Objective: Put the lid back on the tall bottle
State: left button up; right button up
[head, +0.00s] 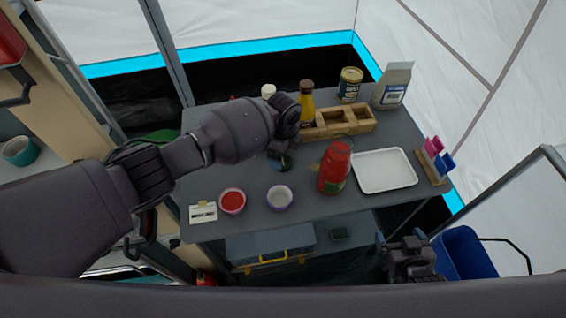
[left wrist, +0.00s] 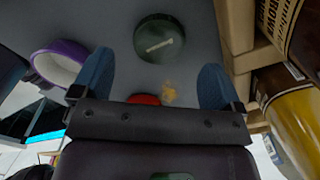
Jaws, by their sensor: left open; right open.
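A red bottle (head: 333,172) with a green patch low on its side stands on the table left of the white tray. I cannot tell clearly whether its top is open. A dark round lid (head: 280,164) lies on the table left of it, partly behind my left arm. In the left wrist view the lid (left wrist: 158,38) is dark green with a pale bar, beyond the fingertips. My left gripper (left wrist: 155,83) is open and empty; a bit of red (left wrist: 144,99) shows between its fingers. My right gripper (head: 410,262) is open, low in front of the table, away from both.
Behind stand a wooden crate (head: 335,122), a yellow bottle with brown cap (head: 306,108), a can (head: 349,85) and a bag (head: 393,86). A white tray (head: 384,171) and holder (head: 433,166) are right.

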pick_arm(q)
jog(key=f, duration=0.1)
jog(key=f+b, duration=0.2)
jog(key=shift+a+f, duration=0.2)
jog(key=shift+a, duration=0.1)
jog(key=shift+w+f+b, duration=0.1)
jog(key=shift+f+b, duration=0.3)
jog(key=shift+b, duration=0.05)
jog(key=shift+r, duration=0.1)
jog(key=c, duration=1)
